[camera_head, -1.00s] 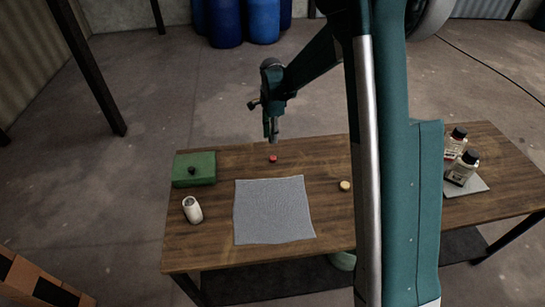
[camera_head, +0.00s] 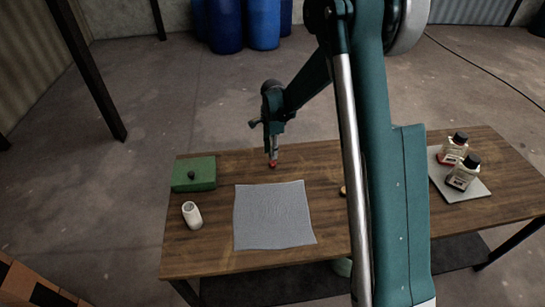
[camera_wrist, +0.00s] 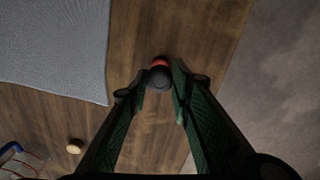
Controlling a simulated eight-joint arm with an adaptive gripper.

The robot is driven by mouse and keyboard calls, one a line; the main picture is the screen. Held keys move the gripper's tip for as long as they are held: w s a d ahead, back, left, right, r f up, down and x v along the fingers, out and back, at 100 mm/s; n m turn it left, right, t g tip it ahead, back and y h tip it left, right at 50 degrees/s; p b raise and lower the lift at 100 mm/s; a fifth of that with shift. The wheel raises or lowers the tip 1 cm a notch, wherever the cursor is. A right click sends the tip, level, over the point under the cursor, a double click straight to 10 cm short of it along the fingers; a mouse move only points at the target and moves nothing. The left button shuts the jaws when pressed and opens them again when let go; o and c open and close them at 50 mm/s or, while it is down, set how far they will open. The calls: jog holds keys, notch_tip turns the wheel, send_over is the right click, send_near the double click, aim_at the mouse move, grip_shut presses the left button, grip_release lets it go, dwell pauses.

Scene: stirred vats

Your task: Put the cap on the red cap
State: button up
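The red cap (camera_head: 273,165) lies near the far edge of the wooden table, directly under my gripper (camera_head: 272,158). In the wrist view, a crescent of the red cap (camera_wrist: 159,62) shows behind a dark round cap (camera_wrist: 160,78). The dark cap sits between the tips of my gripper (camera_wrist: 160,83), which close in near its sides. It covers part of the red cap. Whether the two caps touch is hard to tell. A yellow cap (camera_head: 343,191) is mostly hidden behind my arm in the head view, and it shows whole in the wrist view (camera_wrist: 75,146).
A grey cloth (camera_head: 273,215) lies mid-table. A green box (camera_head: 194,174) with a black knob and a white cylinder (camera_head: 192,215) stand at the left.

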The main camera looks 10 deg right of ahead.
jog(key=shift+f, duration=1.75)
jog(key=shift+f+b, duration=0.2)
jog(key=shift+b, duration=0.15)
jog(key=o, duration=0.6)
jog(key=shift+r, duration=0.1)
notch_tip(320, 180, up, 12)
jog(key=shift+r+p, duration=0.1)
jog(key=shift+p, duration=0.75)
